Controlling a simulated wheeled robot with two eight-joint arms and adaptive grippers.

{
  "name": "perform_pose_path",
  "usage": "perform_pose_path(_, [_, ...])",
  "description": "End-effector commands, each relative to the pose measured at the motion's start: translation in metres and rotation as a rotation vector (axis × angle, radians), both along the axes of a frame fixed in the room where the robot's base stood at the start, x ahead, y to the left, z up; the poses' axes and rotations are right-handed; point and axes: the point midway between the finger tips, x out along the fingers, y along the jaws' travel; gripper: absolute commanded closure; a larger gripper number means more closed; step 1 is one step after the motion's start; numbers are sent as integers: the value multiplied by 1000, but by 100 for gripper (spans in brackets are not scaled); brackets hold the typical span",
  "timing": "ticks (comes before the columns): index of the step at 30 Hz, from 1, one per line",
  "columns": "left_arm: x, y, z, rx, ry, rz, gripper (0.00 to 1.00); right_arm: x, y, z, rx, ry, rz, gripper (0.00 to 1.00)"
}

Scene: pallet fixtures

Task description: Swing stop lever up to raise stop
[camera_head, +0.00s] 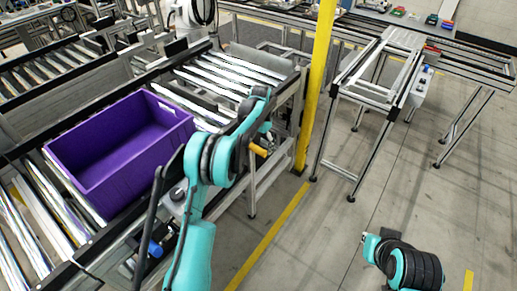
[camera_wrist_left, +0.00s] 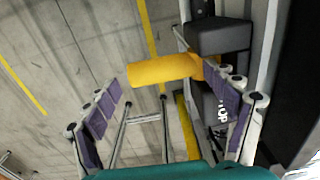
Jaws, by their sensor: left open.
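The stop lever has a yellow cylindrical handle (camera_head: 258,150) at the side of the roller conveyor. In the left wrist view the handle (camera_wrist_left: 158,70) sticks out sideways from a black block (camera_wrist_left: 218,37) on the conveyor frame. My left gripper (camera_wrist_left: 170,90) is open, with one finger on each side of the picture and the handle across the space just beyond the fingertips. No contact is visible. In the head view my left arm partly covers this area. The stop itself cannot be made out.
A purple crate (camera_head: 120,147) sits on the conveyor rollers, left of my left arm. The rollers (camera_head: 225,75) beyond it are bare. A yellow post (camera_head: 317,85) stands close to the right of the lever. A frame table (camera_head: 385,65) stands farther right, with open floor before it.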

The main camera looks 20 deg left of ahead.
Motion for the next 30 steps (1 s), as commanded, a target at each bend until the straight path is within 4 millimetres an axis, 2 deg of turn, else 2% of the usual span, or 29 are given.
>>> perform_pose_path(3, [0,0,-10,0,0,0,15,0,0,-4,0,0,0,100])
perform_pose_path(12, [0,0,-11,0,0,0,15,0,0,-3,0,0,0,100])
perform_pose_path(18, [0,0,-11,0,0,0,67,0,0,-3,0,0,0,100])
perform_pose_path(20, [0,0,-11,0,0,0,83,0,0,-3,0,0,0,100])
perform_pose_path(21, [0,0,-11,0,0,0,88,0,0,-3,0,0,0,100])
perform_pose_path(30, [0,-2,-11,-5,1,0,88,0,0,-3,0,0,0,100])
